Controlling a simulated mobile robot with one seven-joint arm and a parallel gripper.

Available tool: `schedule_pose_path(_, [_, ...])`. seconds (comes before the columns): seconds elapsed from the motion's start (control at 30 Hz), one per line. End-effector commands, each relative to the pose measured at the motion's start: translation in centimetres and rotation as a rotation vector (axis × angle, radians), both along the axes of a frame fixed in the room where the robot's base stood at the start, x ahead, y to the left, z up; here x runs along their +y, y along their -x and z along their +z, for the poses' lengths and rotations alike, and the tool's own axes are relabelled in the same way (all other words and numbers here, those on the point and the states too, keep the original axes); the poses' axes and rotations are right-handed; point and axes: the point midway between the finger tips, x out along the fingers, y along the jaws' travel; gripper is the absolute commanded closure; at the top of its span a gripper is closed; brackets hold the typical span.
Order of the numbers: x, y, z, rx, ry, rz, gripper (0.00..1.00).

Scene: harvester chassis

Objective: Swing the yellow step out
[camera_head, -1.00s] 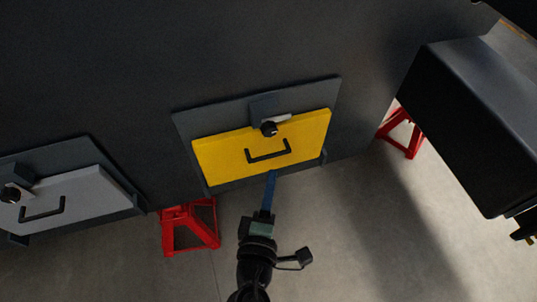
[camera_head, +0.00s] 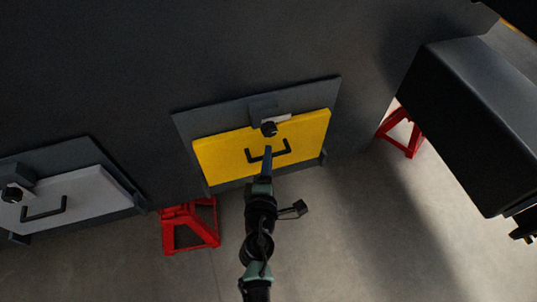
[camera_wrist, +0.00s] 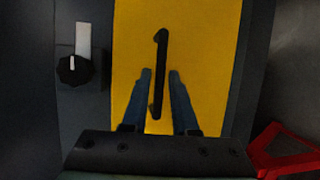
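The yellow step (camera_head: 222,155) is a flat panel folded up against the dark chassis wall, with a black bar handle (camera_head: 284,153) on its face. In the wrist view the yellow step (camera_wrist: 200,40) fills the middle and its handle (camera_wrist: 161,50) stands lengthwise. A black knob (camera_head: 269,129) with a pale plate beside it sits at the step's upper edge; the knob also shows in the wrist view (camera_wrist: 72,70). My gripper (camera_head: 267,150) is at the handle. In the wrist view its two blue fingers (camera_wrist: 160,75) are apart, one on each side of the handle's lower part. Contact cannot be told.
A grey step (camera_head: 80,195) with its own handle and knob is on the left. Red stands (camera_head: 190,225) are below the chassis. A dark box-shaped part (camera_head: 475,115) juts out at the right. The concrete floor in front is clear.

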Motion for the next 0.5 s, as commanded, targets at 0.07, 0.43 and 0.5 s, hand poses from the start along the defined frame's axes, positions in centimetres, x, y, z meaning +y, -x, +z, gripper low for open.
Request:
schedule_pose_path(0.07, [-0.10, -0.67, -0.15, 0.000, 0.000, -0.001, 0.73])
schedule_pose_path(0.43, [-0.14, -1.21, -0.20, 0.000, 0.000, -0.001, 0.73])
schedule_pose_path(0.5, [-0.13, -1.20, -0.19, 0.000, 0.000, 0.000, 0.80])
